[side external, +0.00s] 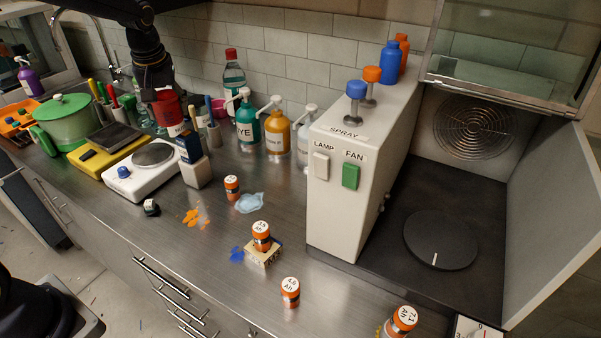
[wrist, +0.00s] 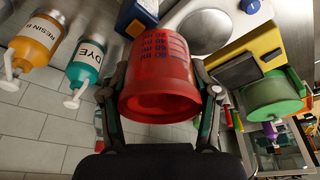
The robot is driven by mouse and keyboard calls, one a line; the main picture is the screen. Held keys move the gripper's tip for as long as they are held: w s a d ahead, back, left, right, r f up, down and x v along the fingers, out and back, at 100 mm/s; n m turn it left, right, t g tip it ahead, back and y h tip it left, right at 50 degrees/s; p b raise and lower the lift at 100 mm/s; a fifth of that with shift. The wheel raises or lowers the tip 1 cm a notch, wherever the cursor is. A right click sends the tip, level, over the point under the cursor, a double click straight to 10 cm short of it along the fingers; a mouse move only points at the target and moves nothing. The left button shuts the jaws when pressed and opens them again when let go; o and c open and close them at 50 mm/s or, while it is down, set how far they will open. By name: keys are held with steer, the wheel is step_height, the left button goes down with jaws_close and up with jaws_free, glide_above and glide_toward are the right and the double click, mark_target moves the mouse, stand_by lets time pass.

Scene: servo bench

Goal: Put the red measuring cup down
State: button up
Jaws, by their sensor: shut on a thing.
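The red measuring cup (side external: 168,107) is held by my gripper (side external: 155,88) at the back left of the bench, beyond the white hot plate. In the wrist view the cup (wrist: 158,85) sits between the two fingers of my gripper (wrist: 160,95), with one finger against each side. Dark volume markings show on its wall. The side view does not clearly show whether its lower end is clear of the bench, as bottles and tools stand close around it.
A white hot plate (side external: 153,154), a yellow scale (side external: 107,142) and a green pot (side external: 66,119) stand nearby. Pump bottles, including a teal dye bottle (side external: 246,125), line the back. Bare steel (side external: 180,240) lies at the front left.

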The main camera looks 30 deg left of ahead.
steer(key=s+d+m, duration=0.3)
steer(key=d, duration=0.7)
steer(key=m+t+h, duration=0.1)
steer(key=m+h, duration=0.1)
steer(key=m, duration=0.2)
glide_above(223, 226)
steer(key=f, duration=1.8)
steer(key=shift+s+d+f, duration=0.1)
steer(key=shift+s, duration=0.25)
steer(key=o, duration=1.2)
steer(key=shift+f, duration=0.15)
steer(key=shift+c, duration=0.2)
